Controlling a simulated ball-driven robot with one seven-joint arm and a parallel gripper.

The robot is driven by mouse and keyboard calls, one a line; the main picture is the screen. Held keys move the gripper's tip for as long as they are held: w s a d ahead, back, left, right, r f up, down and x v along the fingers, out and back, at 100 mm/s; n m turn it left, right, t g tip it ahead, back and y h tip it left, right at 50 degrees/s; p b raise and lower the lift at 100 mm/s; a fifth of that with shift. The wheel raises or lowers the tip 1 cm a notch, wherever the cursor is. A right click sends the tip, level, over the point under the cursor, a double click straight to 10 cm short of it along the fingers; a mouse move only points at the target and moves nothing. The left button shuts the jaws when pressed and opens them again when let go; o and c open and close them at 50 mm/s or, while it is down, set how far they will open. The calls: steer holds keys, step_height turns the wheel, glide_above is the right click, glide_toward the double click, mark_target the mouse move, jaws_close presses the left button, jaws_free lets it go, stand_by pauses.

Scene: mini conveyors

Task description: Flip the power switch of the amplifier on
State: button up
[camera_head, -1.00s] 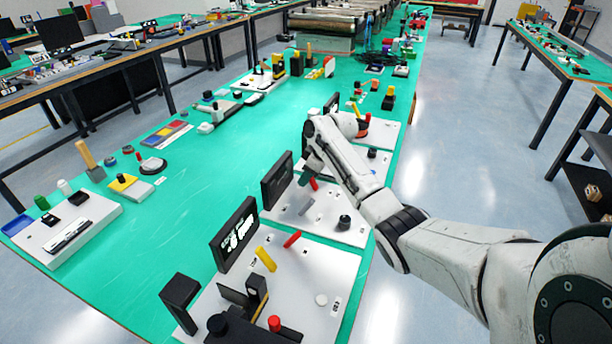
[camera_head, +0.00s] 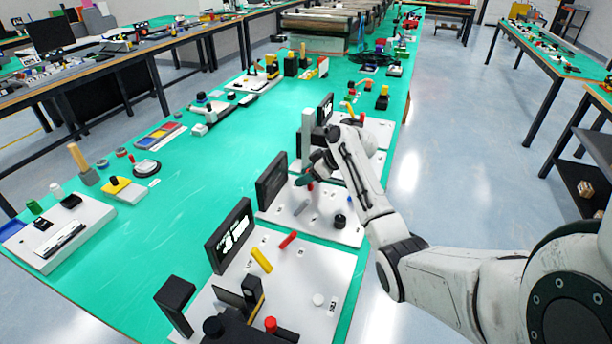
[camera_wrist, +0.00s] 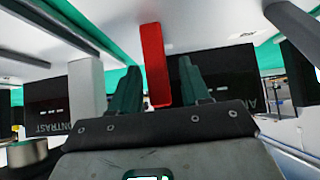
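A red lever (camera_wrist: 154,65) shows upright in the middle of the wrist view, between the two dark green fingers of my gripper (camera_wrist: 160,80). The fingers stand apart, with the right one closer to the lever; contact cannot be told. In the head view my gripper (camera_head: 305,182) is low over the middle white panel (camera_head: 318,229), and the lever is mostly hidden by it. A black display (camera_wrist: 229,80) in the wrist view carries inverted lettering that seems to begin "AM". Another black display (camera_wrist: 50,100) reads "CONTRAST".
A grey lever (camera_head: 300,208) and a black knob (camera_head: 340,221) are on the same panel. A black screen (camera_head: 271,180) stands at its left edge.

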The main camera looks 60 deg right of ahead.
steer(key=v, duration=1)
steer(key=shift+s+r, duration=0.3)
steer(key=w+r+m+g+p, duration=0.1)
steer(key=w+m+g+p, duration=0.15)
steer(key=m, duration=1.55)
steer(key=w+r+m+g+p, duration=0.15)
steer(key=m+p, duration=0.25)
steer(key=m, duration=1.4)
steer(key=x, duration=0.7)
steer(key=s+x, duration=0.1)
steer(key=x, duration=0.2)
steer(key=shift+w+f, duration=0.1)
steer(key=shift+f, duration=0.3)
